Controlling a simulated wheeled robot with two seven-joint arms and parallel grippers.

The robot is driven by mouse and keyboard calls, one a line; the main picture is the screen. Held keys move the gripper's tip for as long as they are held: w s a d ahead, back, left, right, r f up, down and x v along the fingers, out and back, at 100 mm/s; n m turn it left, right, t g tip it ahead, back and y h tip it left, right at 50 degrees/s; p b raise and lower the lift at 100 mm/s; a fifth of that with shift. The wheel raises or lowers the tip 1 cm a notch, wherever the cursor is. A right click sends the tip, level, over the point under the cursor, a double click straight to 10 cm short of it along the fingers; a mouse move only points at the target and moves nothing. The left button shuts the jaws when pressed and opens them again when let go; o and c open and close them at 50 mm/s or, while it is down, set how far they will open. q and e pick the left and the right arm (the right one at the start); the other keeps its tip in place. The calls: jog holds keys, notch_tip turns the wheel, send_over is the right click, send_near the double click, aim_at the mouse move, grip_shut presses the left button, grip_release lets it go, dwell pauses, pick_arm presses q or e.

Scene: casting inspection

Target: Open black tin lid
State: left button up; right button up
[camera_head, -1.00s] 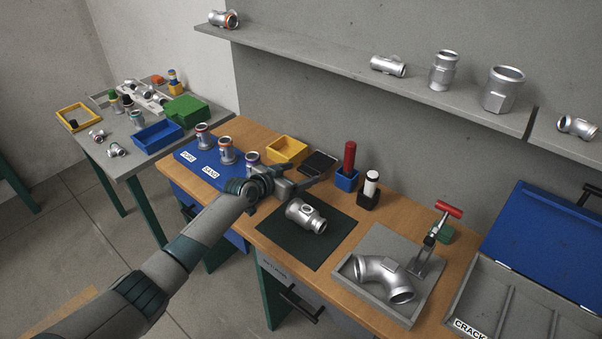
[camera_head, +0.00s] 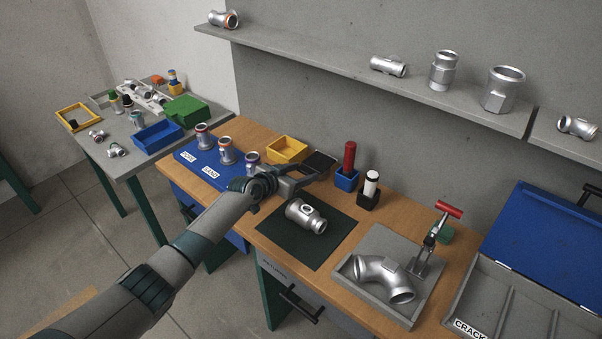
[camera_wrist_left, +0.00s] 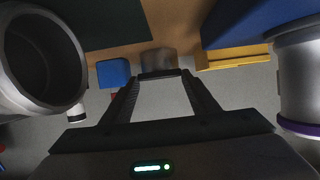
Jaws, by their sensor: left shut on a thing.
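The black tin (camera_head: 320,160) is a small dark flat box on the wooden bench, behind the dark green mat and right of the yellow tray. My left gripper (camera_head: 314,174) reaches it from the front left, with its fingers at the tin's near side. In the left wrist view the fingertips (camera_wrist_left: 160,76) close on a grey-brown piece at the tin's place, which I take as the lid. The fingers partly hide the tin, and I cannot tell how far the lid is raised. My right gripper is not in view.
A silver fitting (camera_head: 306,216) lies on the green mat (camera_head: 286,243). Blue (camera_head: 346,181) and black (camera_head: 367,200) holders stand right of the tin. The yellow tray (camera_head: 287,149) is behind the gripper. Several upright fittings stand on the blue mat at left, close to the wrist.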

aim_at(309, 169)
pick_arm(q)
jog(key=shift+w+d+r+g+y+p, duration=0.15)
jog(key=shift+r+g+y+p, duration=0.2)
jog(key=shift+r+p, duration=0.65)
jog(key=shift+w+d+r+g+y+p, duration=0.15)
jog(key=shift+r+g+p, duration=0.35)
jog(key=shift+p, duration=0.75)
jog(key=r+g, duration=0.1)
jog(key=w+r+y, duration=0.1)
jog(key=d+r+g+y+p, duration=0.1)
jog(key=shift+w+r+g, duration=0.2)
jog(key=shift+w+g, duration=0.1)
jog(key=shift+g, duration=0.05)
jog(key=shift+w+d+r, duration=0.15)
jog(key=shift+w+r, duration=0.05)
jog(key=shift+r, duration=0.25)
jog(key=shift+w+d+r, duration=0.1)
jog(key=shift+w+r, duration=0.1)
jog(key=shift+r, duration=0.2)
jog(key=o, duration=1.5)
jog(key=shift+f, duration=0.2)
